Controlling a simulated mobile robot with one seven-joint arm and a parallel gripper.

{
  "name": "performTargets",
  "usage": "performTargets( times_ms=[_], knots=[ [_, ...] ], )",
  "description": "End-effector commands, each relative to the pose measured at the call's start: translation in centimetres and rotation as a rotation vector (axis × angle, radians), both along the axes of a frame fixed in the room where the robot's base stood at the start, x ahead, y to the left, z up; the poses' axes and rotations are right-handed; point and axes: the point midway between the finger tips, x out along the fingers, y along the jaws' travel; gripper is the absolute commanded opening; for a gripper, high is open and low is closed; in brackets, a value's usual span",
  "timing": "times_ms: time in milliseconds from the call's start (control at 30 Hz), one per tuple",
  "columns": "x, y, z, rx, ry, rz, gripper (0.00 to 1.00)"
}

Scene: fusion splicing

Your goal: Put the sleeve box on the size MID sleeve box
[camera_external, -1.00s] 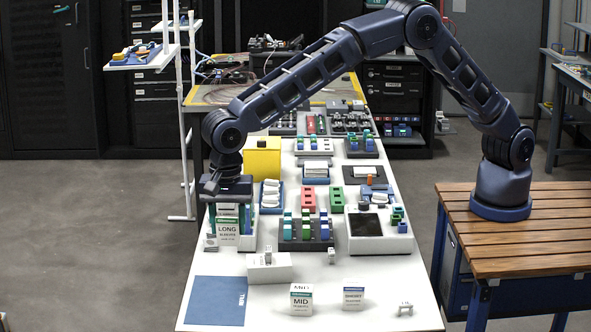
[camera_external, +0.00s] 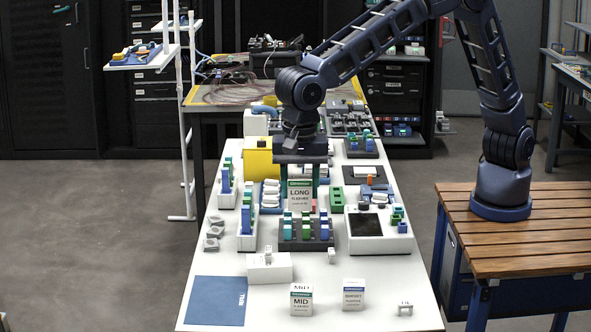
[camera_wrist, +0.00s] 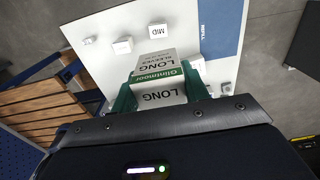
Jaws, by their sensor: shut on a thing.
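The LONG sleeve box (camera_external: 300,194), white with a green band, is held in my gripper (camera_external: 301,178) above the middle of the white table. In the wrist view the LONG box (camera_wrist: 160,92) sits between the green fingers of my gripper (camera_wrist: 160,100). In the wrist view the MID box (camera_wrist: 157,31) is small, beyond the held box. Part of the held box's lower end is hard to separate from the rack behind it.
A SHORT sleeve box (camera_external: 353,294) with a blue band stands right of the MID box. A blue mat (camera_external: 217,300) lies at the front left. A white block (camera_external: 269,267) stands behind the MID box. A dark rack (camera_external: 306,233) with coloured pieces is in the middle.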

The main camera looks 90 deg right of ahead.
Motion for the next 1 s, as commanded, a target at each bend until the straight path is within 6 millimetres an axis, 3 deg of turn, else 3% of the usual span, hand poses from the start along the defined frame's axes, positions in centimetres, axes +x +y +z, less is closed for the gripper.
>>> performTargets(
  times_ms=[167,700,833,1000],
  knots=[
    [-0.6,0.0,-1.4,-0.001,0.002,0.0,0.22],
    [-0.5,-0.1,-12.9,-0.001,0.003,0.0,0.22],
    [-0.5,0.0,-14.7,0.0,0.002,0.001,0.22],
    [-0.5,0.0,-15.6,0.001,0.001,0.001,0.22]
  ],
)
